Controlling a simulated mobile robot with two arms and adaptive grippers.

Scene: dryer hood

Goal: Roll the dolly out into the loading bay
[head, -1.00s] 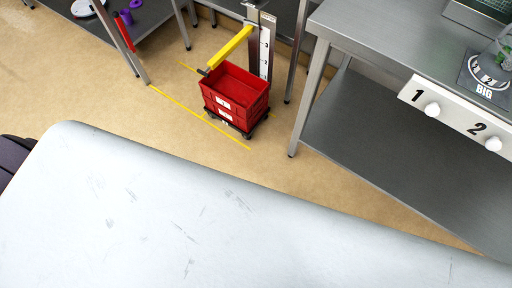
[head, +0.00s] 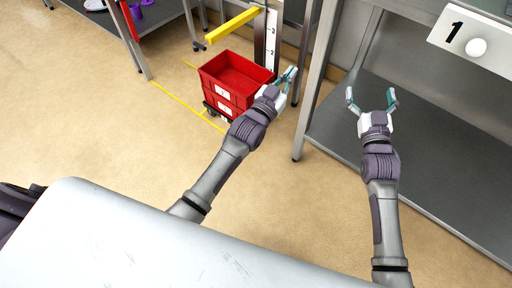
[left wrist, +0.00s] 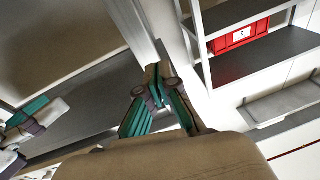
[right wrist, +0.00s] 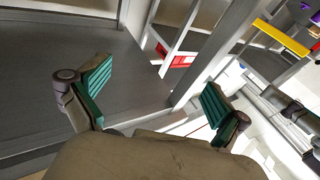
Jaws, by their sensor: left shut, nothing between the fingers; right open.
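The dolly (head: 209,109) is a low dark base on small wheels. It stands on the floor under two stacked red crates (head: 222,90) with white labels, beside a yellow floor line. My left gripper (head: 291,73) is shut and empty, in front of the crates' right side in the head view; I cannot tell whether it touches them. It also shows in the left wrist view (left wrist: 153,78). My right gripper (head: 371,92) is open and empty, over the steel table's lower shelf in the head view. The far side of the dolly is hidden.
A yellow bar (head: 233,25) extends above the crates from a post with a numbered scale (head: 270,42). A steel table leg (head: 316,85) stands right of the crates, with a lower shelf (head: 420,150) beyond. Tan floor (head: 150,140) in front is clear.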

